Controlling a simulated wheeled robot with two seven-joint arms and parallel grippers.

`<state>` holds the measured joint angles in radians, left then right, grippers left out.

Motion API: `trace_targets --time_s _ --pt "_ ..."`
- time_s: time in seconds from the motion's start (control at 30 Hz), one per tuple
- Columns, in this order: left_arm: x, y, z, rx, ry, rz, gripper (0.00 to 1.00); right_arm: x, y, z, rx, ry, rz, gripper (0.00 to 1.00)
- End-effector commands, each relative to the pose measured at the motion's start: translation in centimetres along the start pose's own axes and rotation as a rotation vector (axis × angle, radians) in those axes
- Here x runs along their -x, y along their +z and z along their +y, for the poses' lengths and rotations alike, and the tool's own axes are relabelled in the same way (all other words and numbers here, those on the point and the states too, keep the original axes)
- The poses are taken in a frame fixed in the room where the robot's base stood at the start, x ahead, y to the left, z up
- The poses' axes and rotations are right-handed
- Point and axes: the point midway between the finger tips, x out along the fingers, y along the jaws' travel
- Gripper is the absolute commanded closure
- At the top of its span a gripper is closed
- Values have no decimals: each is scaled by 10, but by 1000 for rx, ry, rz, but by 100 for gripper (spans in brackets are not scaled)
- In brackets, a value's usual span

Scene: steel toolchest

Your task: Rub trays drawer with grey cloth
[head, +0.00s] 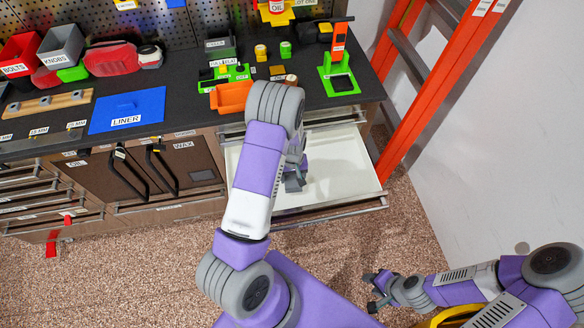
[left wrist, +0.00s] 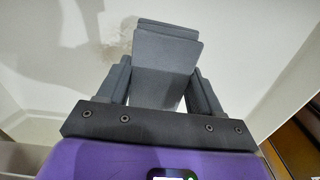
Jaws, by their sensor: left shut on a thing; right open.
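The trays drawer (head: 345,175) is pulled open below the right end of the worktop. Its inside is white and looks empty apart from my gripper. My left gripper (head: 296,182) is inside the drawer's outline, partly hidden by my arm. In the left wrist view it is shut on the grey cloth (left wrist: 168,50), which looks like a folded dark grey pad between the fingers. A faint brownish smudge (left wrist: 116,50) shows on the white drawer floor (left wrist: 60,70) beside the cloth. Whether the cloth touches the floor I cannot tell. My right gripper (head: 374,290) is open and empty above the carpet.
An orange ladder (head: 420,90) leans to the right of the chest. The worktop holds a blue liner (head: 127,110), an orange tray (head: 232,97), a green stand (head: 338,80) and bins at the left.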

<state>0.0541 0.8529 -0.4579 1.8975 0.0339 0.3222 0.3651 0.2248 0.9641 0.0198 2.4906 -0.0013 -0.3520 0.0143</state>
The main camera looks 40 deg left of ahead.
Motion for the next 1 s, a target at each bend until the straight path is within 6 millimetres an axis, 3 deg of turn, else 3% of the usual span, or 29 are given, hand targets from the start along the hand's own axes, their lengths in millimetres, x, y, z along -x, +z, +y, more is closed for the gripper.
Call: trace_targets --time_s 0.4,1.0 --pt "39 0 0 0 1 0 63 28 1 -10 0 0 0 57" --pt "40 0 1 -1 0 0 63 28 1 -10 0 0 -1 57"
